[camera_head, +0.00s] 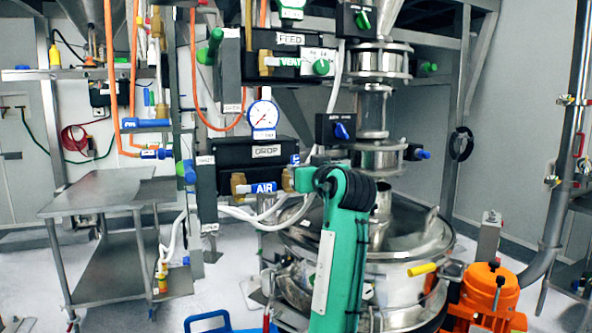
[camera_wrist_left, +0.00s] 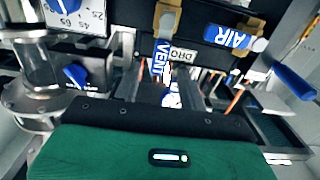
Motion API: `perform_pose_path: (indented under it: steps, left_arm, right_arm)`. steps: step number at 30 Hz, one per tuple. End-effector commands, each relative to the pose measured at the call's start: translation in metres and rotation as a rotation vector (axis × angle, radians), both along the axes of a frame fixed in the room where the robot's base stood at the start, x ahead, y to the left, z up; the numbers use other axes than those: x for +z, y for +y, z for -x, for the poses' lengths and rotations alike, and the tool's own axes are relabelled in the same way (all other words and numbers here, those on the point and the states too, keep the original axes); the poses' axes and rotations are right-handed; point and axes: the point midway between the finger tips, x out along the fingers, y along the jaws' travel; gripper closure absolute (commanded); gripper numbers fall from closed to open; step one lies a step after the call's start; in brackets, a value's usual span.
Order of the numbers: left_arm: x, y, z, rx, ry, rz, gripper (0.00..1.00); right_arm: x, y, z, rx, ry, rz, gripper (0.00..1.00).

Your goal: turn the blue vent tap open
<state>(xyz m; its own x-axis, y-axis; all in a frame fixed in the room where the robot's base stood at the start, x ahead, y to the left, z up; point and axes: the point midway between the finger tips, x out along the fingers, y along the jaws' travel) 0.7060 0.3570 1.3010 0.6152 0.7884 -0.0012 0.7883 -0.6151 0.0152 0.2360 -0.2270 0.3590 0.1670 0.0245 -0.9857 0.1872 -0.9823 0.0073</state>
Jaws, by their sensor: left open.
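The blue vent tap (camera_wrist_left: 161,62) shows in the left wrist view, its lettered handle running down from a brass valve body, just ahead of my left gripper. In the head view only a small blue part of it (camera_head: 295,159) shows, beside the brass body and right of the blue AIR tap (camera_head: 262,188). My left gripper (camera_wrist_left: 160,98) is open. Its green housing and black edge fill the bottom of the wrist view; its fingertips are hard to make out, and I cannot tell whether they touch the tap. My right gripper is not in view.
A black DROP box (camera_head: 250,153) sits above the taps, with a round gauge (camera_head: 264,116) over it. A blue knob (camera_head: 342,131) is to the right. The steel vessel (camera_head: 410,235) stands behind my arm. A steel table (camera_head: 105,190) is at left.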

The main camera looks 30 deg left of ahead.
Motion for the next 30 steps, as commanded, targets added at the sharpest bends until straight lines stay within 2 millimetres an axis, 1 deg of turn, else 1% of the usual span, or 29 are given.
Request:
perform_pose_path:
  steps: [1,3,7,10,15,27,29,30]
  left_arm:
    - [-0.002,-0.01,0.007,-0.004,-0.001,0.002,0.58]
    - [-0.002,-0.021,0.015,-0.003,-0.002,0.001,0.58]
    - [-0.001,-0.036,0.027,-0.002,0.0,0.0,0.58]
    - [-0.001,-0.043,0.033,-0.001,0.001,0.001,0.58]
    - [0.0,-0.047,0.036,0.0,0.001,0.001,0.58]
    - [0.0,-0.046,0.036,0.0,0.001,0.001,0.58]
    - [-0.003,-0.046,0.036,-0.002,0.005,0.001,0.58]
    - [-0.009,-0.046,0.035,-0.005,0.012,0.003,0.58]
  right_arm:
    - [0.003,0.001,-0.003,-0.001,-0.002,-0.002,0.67]
    - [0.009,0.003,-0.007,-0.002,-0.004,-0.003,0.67]
    - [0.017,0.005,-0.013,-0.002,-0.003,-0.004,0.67]
    - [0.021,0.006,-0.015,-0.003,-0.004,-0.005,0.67]
    - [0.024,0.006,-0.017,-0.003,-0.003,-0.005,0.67]
    - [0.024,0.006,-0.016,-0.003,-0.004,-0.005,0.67]
    - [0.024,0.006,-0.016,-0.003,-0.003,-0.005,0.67]
    - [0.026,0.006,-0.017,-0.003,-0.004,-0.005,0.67]
